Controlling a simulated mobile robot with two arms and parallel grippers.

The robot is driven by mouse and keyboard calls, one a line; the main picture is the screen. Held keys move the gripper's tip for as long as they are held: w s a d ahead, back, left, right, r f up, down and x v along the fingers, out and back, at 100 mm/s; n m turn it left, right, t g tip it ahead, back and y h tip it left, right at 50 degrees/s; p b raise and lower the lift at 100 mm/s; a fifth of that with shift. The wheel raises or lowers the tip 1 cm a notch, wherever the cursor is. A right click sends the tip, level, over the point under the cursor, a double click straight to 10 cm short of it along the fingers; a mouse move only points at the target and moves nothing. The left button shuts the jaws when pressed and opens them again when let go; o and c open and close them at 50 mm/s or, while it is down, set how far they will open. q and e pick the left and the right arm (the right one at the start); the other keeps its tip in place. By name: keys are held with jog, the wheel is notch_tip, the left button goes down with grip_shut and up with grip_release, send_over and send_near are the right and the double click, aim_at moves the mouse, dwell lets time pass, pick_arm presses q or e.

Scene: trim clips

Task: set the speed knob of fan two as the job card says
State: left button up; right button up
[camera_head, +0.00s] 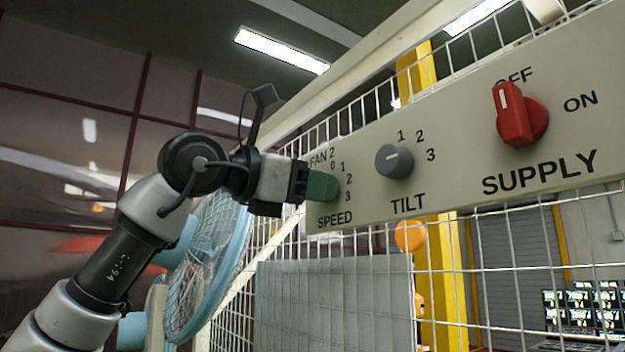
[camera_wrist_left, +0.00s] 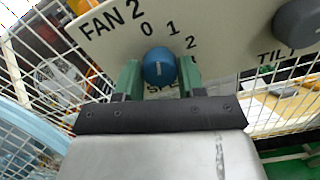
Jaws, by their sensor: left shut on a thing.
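In the head view my left gripper (camera_head: 322,187) covers the knob at the panel's left end. My right gripper is not in view. I see no job card.
The beige panel (camera_head: 450,180) also carries a grey TILT knob (camera_head: 394,161) and a red SUPPLY knob (camera_head: 519,115), whose white mark points towards OFF. A wire mesh fence (camera_head: 480,250) stands behind. A light-blue caged fan (camera_head: 210,260) is below my arm.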

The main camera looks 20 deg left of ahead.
pick_arm(q)
jog(key=shift+m+p, duration=2.25)
jog(key=shift+m, duration=3.95)
jog(key=o, duration=0.9)
jog(key=shift+s, duration=0.1)
jog(key=shift+a, duration=0.1)
